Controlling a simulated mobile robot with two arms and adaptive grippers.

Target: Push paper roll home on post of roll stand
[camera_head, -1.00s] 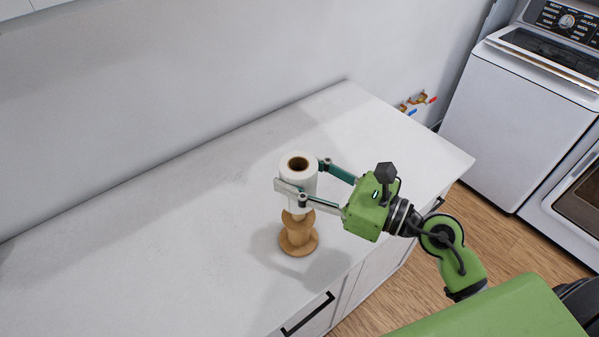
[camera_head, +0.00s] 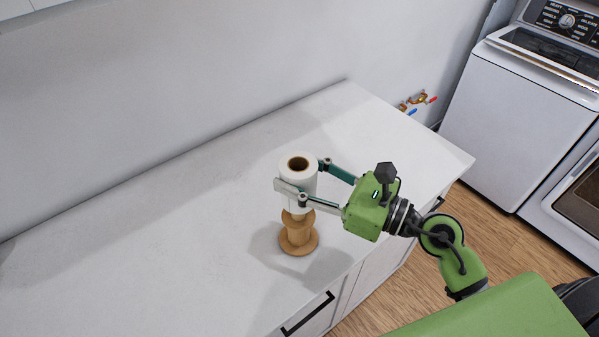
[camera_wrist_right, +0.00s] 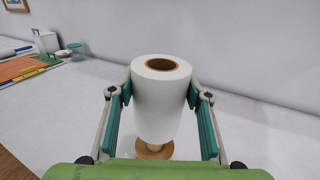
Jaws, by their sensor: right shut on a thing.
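The white paper roll (camera_head: 298,180) with a brown core is upright between the fingers of my right gripper (camera_head: 300,184), which is shut on it. The wooden roll stand (camera_head: 298,237) stands on the counter directly below the roll. The roll's lower end is at or just above the stand's upper flange; the post itself is hidden, and I cannot tell how far the roll is on it. In the right wrist view the roll (camera_wrist_right: 160,105) fills the space between the fingers, with part of the stand (camera_wrist_right: 154,150) below it. My left gripper is not in view.
The white counter (camera_head: 170,240) is clear around the stand, with a wall behind. A washer (camera_head: 520,120) stands to the right, past the counter's end. In the right wrist view, a cup (camera_wrist_right: 47,41), a small jar (camera_wrist_right: 75,52) and coloured flat items (camera_wrist_right: 22,66) lie far left.

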